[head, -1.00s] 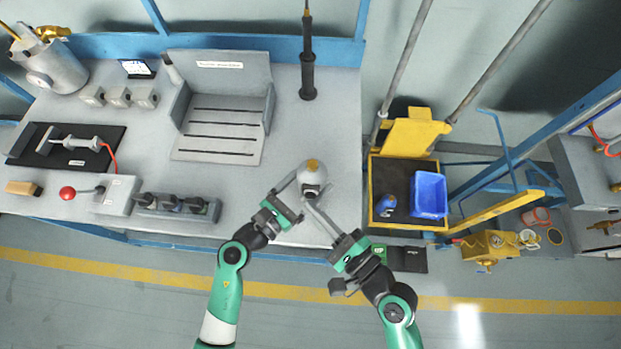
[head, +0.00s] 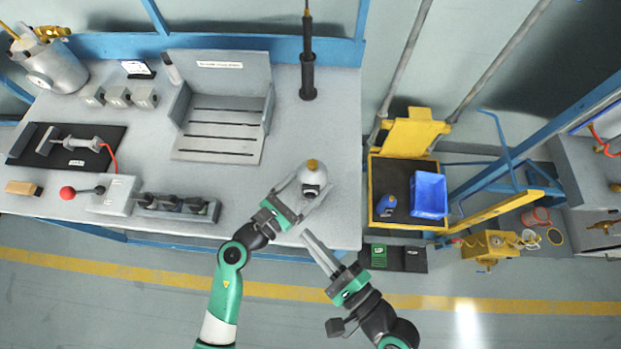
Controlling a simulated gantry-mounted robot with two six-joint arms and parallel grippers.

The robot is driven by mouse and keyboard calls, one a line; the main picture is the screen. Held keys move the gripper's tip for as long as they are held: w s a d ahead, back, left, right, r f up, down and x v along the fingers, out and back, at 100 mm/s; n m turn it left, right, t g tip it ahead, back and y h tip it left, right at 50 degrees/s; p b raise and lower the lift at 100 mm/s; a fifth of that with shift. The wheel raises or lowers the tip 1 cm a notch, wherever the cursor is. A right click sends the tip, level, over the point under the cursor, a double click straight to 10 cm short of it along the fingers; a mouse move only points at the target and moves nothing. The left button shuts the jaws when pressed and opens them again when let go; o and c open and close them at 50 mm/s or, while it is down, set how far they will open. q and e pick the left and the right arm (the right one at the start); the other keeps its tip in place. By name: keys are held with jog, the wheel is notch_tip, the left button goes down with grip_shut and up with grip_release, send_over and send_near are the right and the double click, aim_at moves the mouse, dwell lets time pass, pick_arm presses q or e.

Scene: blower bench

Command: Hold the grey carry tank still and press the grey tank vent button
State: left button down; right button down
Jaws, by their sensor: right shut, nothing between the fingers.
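The grey carry tank (head: 313,175) is a small rounded vessel with a gold cap on top, upright near the front right of the bench. A dark fitting (head: 311,190) shows on its near side; I cannot tell whether this is the vent button. My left gripper (head: 303,189) has one finger on each side of the tank and appears closed on it. My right gripper (head: 305,236) is shut and empty, apart from the tank, below it in the picture at the bench's front edge.
A black upright tool (head: 307,80) is behind. A yellow cart (head: 375,180) with a blue bin (head: 429,195) stands right of the bench.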

pick_arm(q)
jog(key=shift+f, duration=0.25)
grip_release()
jog(key=shift+s+r, duration=0.1)
jog(key=shift+a, duration=0.1)
